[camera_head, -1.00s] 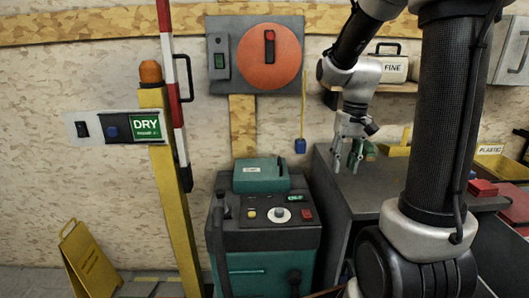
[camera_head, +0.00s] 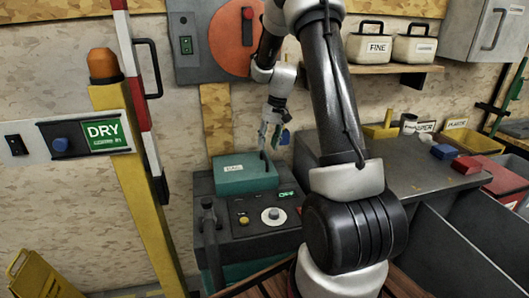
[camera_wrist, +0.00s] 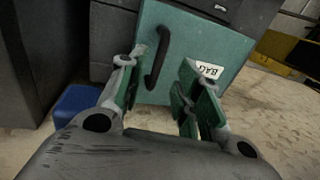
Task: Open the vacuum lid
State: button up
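The vacuum is a dark grey and teal machine (camera_head: 246,218) with a dial and buttons on its top panel. Its teal lid (camera_head: 240,174), labelled BAG, lies shut on top and also shows in the wrist view (camera_wrist: 205,45). A black handle (camera_wrist: 157,58) stands on the lid. My gripper (camera_head: 272,140) is at the lid's right end, pointing down. In the wrist view my gripper (camera_wrist: 162,68) is open, with the handle showing between its two green-padded fingers. I cannot tell whether either finger touches the handle or lid.
A yellow post (camera_head: 135,180) with a red-white barrier arm stands left of the vacuum. A grey bench (camera_head: 400,172) stands to its right, with small items and a red box (camera_head: 499,175). A blue object (camera_wrist: 78,108) lies left in the wrist view.

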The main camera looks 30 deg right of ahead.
jog(key=shift+a+f, duration=0.2)
jog(key=shift+f, duration=0.95)
jog(key=shift+a+f, duration=0.2)
jog(key=shift+f, duration=0.9)
grip_shut()
